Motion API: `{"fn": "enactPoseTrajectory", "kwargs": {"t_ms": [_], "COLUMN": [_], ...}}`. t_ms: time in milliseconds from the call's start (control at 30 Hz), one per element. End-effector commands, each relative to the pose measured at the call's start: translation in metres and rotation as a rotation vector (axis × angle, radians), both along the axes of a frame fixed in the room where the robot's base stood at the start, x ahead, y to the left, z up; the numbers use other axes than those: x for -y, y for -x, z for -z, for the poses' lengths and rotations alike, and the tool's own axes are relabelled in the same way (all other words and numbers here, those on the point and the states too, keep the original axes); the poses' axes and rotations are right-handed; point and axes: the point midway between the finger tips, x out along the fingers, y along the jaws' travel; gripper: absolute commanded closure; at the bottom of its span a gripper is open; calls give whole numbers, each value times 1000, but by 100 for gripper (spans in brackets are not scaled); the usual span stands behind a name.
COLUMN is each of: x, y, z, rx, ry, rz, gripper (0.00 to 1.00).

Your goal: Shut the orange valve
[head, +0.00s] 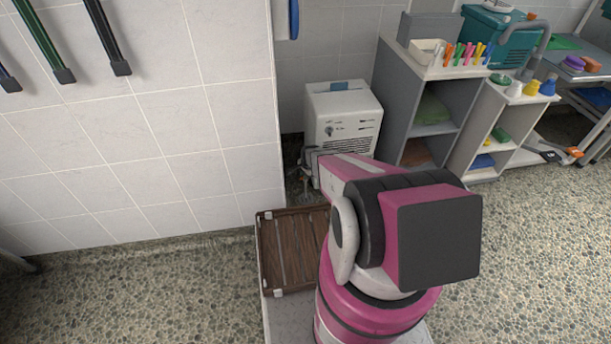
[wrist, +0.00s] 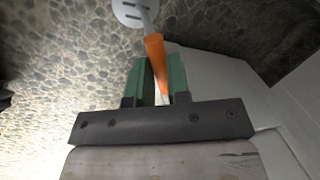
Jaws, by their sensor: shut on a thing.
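The orange valve handle (wrist: 154,48) shows in the wrist view as a slim orange lever on a pale stem. My gripper (wrist: 159,72) has its green fingers on either side of the lever and is shut on it. The lower part of the lever is between the fingers and partly hidden. In the head view my arm reaches to the left side of a white box-shaped unit (head: 341,108). The valve cannot be made out there, and my gripper is mostly hidden behind my arm.
A pale slotted disc (wrist: 128,12) is beyond the lever. A tiled wall (head: 150,120) stands left of my arm. A brown slatted tray (head: 268,250) is in front. Grey shelves (head: 390,95) with bottles and towels stand to the right. Pebbled floor (head: 530,250) is clear at the right.

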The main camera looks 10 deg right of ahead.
Motion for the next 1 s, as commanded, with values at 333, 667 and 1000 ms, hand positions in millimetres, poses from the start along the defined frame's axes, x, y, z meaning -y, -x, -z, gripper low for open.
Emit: {"fn": "enactPoseTrajectory", "kwargs": {"t_ms": [333,667,1000], "x": [0,0,0], "y": [0,0,0], "z": [-1,-1,-2], "rx": [2,2,1], "ry": [1,1,0], "rz": [43,42,42], "gripper": [100,58,58]}}
